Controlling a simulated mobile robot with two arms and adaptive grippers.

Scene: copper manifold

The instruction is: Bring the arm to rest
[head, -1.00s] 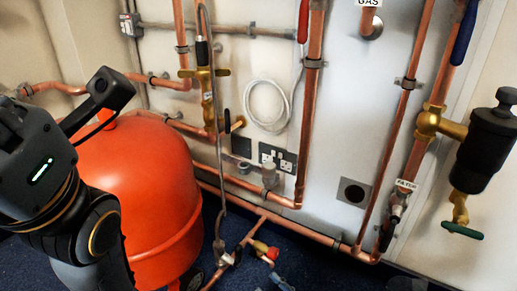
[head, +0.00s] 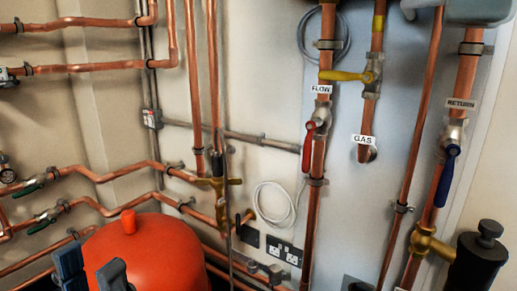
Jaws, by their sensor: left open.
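My left gripper (head: 92,268) shows at the bottom left of the head view. Only the tips of its two dark fingers are in the picture, with a gap between them, so it is open. No object shows between the fingers. They overlap the left side of a round orange vessel (head: 150,250) in the picture; whether they touch it I cannot tell. The rest of my left arm is below the picture edge. My right gripper is not in view.
Copper pipes cover the wall, with a red-handled flow valve (head: 315,125), a yellow gas valve (head: 350,76) and a blue-handled return valve (head: 447,175). A black fitting (head: 475,262) stands at the lower right. Green-handled valves (head: 40,225) are at the left. The floor is mostly out of view.

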